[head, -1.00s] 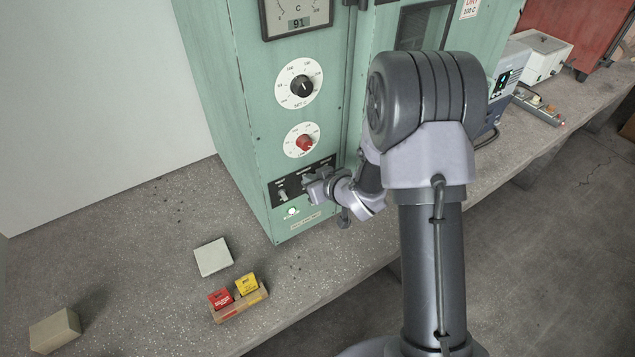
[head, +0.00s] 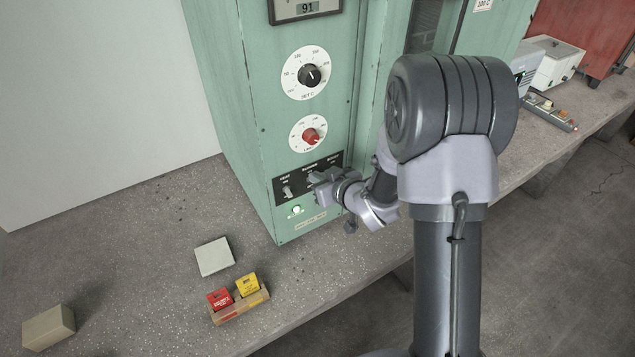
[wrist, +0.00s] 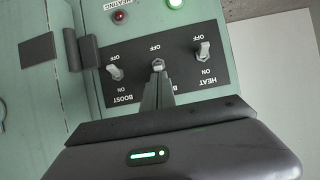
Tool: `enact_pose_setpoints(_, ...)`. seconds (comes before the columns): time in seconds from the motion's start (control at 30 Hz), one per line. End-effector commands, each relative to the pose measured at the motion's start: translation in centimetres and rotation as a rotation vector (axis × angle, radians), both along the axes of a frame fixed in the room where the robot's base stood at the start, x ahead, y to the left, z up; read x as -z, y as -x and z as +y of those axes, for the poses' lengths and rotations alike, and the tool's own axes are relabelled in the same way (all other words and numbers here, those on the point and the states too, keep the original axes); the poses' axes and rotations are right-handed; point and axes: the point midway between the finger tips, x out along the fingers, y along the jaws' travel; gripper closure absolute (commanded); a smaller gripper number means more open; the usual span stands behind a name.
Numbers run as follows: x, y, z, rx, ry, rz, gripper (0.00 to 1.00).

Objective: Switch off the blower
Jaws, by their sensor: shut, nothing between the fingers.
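The blower switch (wrist: 158,65) is the middle toggle on a black panel (wrist: 185,82) low on the green oven. The wrist view shows the panel upside down, with OFF above and ON below each toggle. My gripper (wrist: 157,84) is shut and empty, its fingertips right at the blower switch. I cannot tell whether they touch it, and they hide its lower part and label. Its lever position is unclear. In the head view my gripper (head: 322,183) covers the panel's middle. The heat switch (wrist: 203,50) and boost switch (wrist: 116,72) stand on either side.
A green lamp (wrist: 175,3) is lit; a red lamp (wrist: 120,16) is beside it. Above the panel are a red knob (head: 311,136) and a black knob (head: 309,75). A holder with red and yellow blocks (head: 240,309) and a pale block (head: 214,257) sit on the bench.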

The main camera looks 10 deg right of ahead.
Motion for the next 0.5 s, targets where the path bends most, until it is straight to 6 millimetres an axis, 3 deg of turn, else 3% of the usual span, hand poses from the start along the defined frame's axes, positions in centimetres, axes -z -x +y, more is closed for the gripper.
enact_pose_setpoints(0.5, 1.7, 0.5, -0.2, 0.0, -0.042, -0.136, 1.0)
